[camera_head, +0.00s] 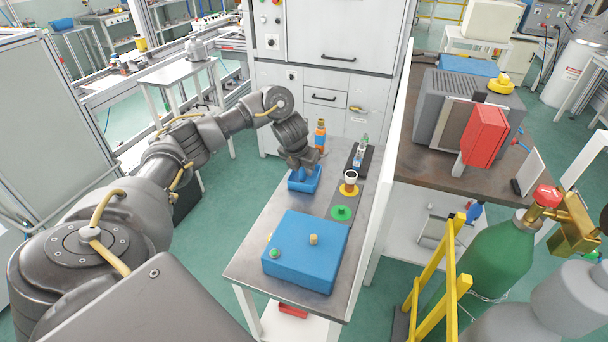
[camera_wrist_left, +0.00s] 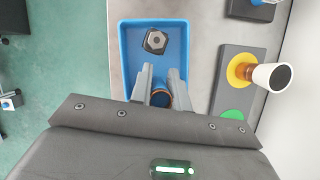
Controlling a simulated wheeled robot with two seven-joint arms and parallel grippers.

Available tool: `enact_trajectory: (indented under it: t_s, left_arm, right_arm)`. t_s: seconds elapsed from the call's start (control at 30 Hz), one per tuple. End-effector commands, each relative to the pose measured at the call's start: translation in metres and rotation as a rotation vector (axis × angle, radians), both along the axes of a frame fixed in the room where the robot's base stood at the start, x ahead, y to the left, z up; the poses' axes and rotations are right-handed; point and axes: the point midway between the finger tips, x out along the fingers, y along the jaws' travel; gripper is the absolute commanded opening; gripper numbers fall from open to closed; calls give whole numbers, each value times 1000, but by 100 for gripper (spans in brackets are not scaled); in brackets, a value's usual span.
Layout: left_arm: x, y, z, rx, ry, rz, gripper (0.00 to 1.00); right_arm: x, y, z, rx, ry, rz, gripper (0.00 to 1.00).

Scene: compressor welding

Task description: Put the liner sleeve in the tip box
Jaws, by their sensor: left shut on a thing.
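The tip box, a small open blue tray (camera_head: 316,184), stands on the grey bench, and its rim also shows in the wrist view (camera_wrist_left: 124,60). My left gripper (camera_head: 303,168) is over the tray with its fingers pointing down. In the wrist view its two fingers (camera_wrist_left: 161,84) are shut on a round piece with a copper-brown rim and dark blue inside, which I take to be the liner sleeve (camera_wrist_left: 160,97). Most of the sleeve is hidden by the fingers and wrist. I cannot tell whether it touches the tray floor. My right gripper is out of view.
A dark hex-shaped part (camera_wrist_left: 155,41) lies in the tray's far end. Right of the tray, a white cup (camera_wrist_left: 272,77) is on a yellow disc, near a green disc (camera_head: 341,212). A blue case (camera_head: 300,262) stands nearer, an orange bottle (camera_head: 320,130) behind. A white partition borders the bench.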

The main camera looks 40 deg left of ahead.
Motion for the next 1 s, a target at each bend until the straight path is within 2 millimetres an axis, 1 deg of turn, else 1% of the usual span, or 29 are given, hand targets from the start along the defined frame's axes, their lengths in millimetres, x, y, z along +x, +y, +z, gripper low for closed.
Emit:
enact_trajectory:
  t_s: [0.03, 0.1, 0.43, 0.57, 0.6, 0.73, 1.0]
  left_arm:
    - [-1, -1, -10, -3, 4, 0, 0]
    - [-1, -1, -16, -3, 2, 0, 0]
    - [0, 0, -18, 0, -1, 0, 0]
    - [0, 0, -22, 0, -1, 0, 0]
    - [0, 0, -21, 0, -1, 0, 22]
    - [0, 0, -21, 0, -1, 0, 39]
    - [0, 0, -20, 0, -1, 0, 40]
  right_arm:
    - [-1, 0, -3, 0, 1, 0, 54]
    - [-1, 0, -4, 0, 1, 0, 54]
    - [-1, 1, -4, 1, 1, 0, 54]
    - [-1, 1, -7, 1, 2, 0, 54]
    - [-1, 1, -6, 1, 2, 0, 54]
    - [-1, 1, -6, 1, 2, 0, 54]
    - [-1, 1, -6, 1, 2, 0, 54]
